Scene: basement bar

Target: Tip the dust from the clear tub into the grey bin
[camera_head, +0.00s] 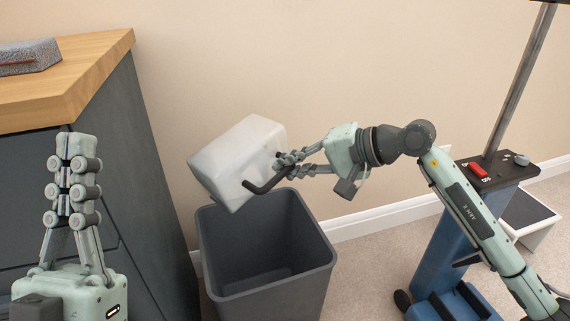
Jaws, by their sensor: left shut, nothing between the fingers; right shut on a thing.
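The clear tub (232,160) is a whitish translucent box with a dark handle (268,179). My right gripper (285,161) is shut on the tub near its handle and holds it tilted above the grey bin's far left part. The grey bin (321,250) stands on the floor, open at the top. Its visible inside looks dark, with no dust that I can make out. The tub's opening and contents cannot be made out. My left gripper (76,140) is shut, empty and pointing up, in front of the dark cabinet.
A dark cabinet (150,190) with a wooden top (95,60) stands at the left, close to the bin. A grey object (30,56) lies on the top. A blue machine (445,245) with a pole and a white step stool (530,218) are at the right. A wall is behind.

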